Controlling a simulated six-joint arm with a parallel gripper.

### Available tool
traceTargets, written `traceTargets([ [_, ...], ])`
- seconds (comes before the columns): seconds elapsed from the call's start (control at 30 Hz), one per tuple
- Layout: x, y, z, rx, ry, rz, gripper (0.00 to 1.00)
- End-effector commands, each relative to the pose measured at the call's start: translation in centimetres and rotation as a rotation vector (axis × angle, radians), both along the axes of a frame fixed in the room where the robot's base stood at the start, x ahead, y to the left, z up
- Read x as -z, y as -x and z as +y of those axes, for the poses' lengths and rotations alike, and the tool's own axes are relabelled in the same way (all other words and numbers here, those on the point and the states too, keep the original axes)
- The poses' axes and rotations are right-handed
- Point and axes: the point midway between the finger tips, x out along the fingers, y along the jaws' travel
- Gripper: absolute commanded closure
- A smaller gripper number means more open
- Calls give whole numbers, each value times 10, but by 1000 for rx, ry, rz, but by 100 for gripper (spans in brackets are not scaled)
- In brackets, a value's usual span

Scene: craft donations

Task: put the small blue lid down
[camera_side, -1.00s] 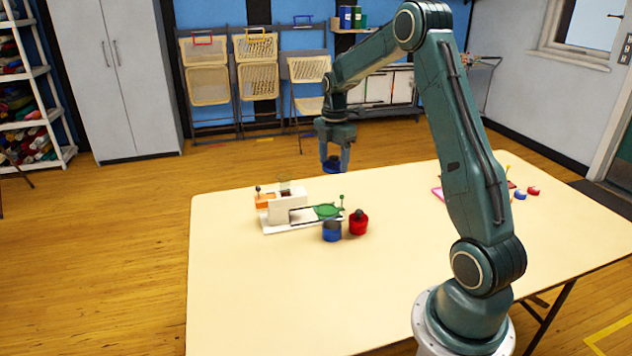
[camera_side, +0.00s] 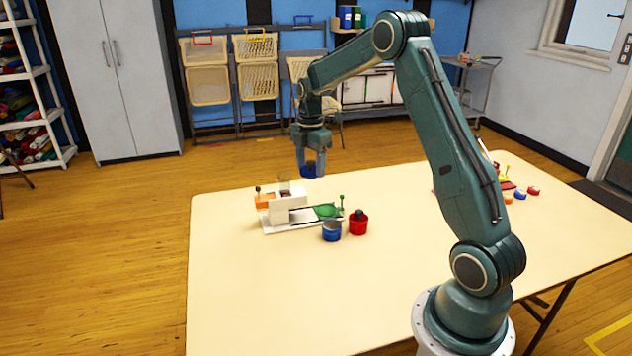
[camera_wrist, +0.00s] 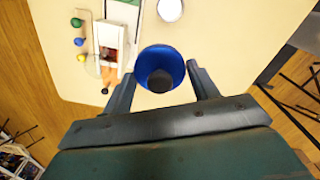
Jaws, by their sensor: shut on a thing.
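My gripper (camera_side: 309,160) is shut on the small blue lid (camera_side: 309,172), holding it in the air over the far part of the table. In the wrist view the round lid (camera_wrist: 145,63), with its dark knob, sits between my two fingers (camera_wrist: 162,86). In the side view a blue pot (camera_side: 331,232) stands on the table in front of the white machine, below and to the right of the held lid. A red pot (camera_side: 358,224) with a dark knob on top stands just right of the blue pot.
Small coloured pieces (camera_side: 520,195) lie at the right. The front and left of the cream table (camera_side: 260,300) are clear.

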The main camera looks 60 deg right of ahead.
Motion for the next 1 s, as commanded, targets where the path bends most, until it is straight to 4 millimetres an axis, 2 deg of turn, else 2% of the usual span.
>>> traceTargets([
  [0.03, 4, -12, 11, -7, 0, 1, 62],
  [0.2, 14, -46, 45, -7, -1, 2, 62],
  [0.43, 22, -73, 78, -3, 0, 1, 62],
  [0.77, 27, -77, 84, 0, -1, 2, 62],
  [0.87, 35, -77, 84, 0, -1, 2, 62],
  [1.0, 54, -76, 84, -1, -1, 4, 62],
])
